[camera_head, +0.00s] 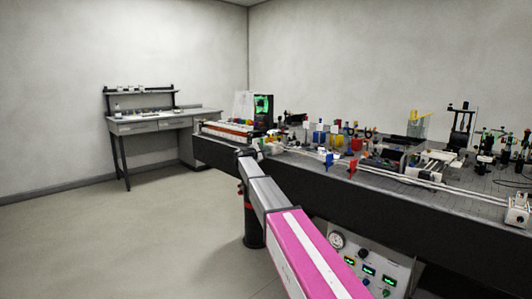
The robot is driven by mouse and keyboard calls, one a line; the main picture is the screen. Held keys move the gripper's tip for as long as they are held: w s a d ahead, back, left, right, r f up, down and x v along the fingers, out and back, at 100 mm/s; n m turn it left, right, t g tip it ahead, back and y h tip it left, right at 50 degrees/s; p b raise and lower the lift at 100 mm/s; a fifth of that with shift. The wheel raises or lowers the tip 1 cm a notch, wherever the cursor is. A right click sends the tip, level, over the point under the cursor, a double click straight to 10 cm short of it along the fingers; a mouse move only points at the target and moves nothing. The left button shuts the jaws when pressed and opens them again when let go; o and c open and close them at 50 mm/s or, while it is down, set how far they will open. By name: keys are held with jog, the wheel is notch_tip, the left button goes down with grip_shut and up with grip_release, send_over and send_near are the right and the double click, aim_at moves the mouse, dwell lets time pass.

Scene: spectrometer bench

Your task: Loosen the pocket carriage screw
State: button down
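The pocket carriage screw cannot be made out; the parts on the optical bench (460,222) are too small to tell apart. My arm reaches from the bottom right to the bench's left part. Its far end meets small grey and white parts near the bench's front edge. My gripper cannot be told apart clearly there, and its fingers cannot be seen. A long low unit with an orange-red strip (226,130) lies on the bench's left end, just beyond the end of my arm. I cannot tell whether my arm touches anything.
A screen with a green display (263,104) stands behind the arm's end. Red, blue and yellow optic mounts crowd the bench's middle. A gauge panel (372,264) sits under the bench. A side table (150,124) stands at the back left wall. The left floor is clear.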

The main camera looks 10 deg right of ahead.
jog(key=c, duration=1.1)
grip_release()
jog(key=v, duration=1.1)
jog(key=shift+d, duration=0.1)
